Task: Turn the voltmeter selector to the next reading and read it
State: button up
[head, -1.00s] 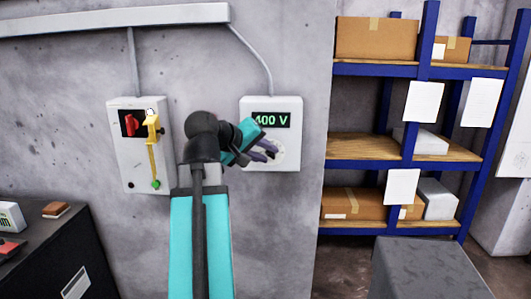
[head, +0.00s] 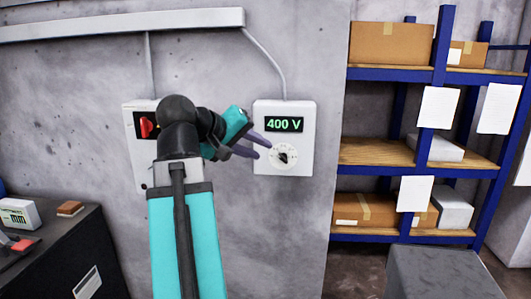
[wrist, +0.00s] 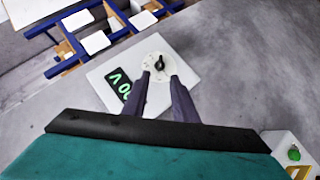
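The voltmeter (head: 304,109) is a white wall box with a green display (head: 284,124) reading 400 V. Below the display is a round white selector dial with a black pointer knob (head: 284,156); its markings are too small to read. My gripper (head: 264,149) is just left of the dial in the head view, its dark purple fingers apart and empty. In the wrist view, the gripper (wrist: 157,79) points at the dial, with the knob (wrist: 159,63) showing just beyond the gap between the fingertips. I cannot tell how far off the fingers are. The display (wrist: 121,86) is partly cut off by a finger there.
A wall box with a red switch (head: 147,126) is left of the voltmeter, mostly behind my arm. A blue shelf rack (head: 440,75) with boxes stands right. A dark cabinet (head: 60,250) is lower left, a grey block (head: 440,270) lower right.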

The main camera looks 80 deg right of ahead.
jog(key=shift+v, duration=1.85)
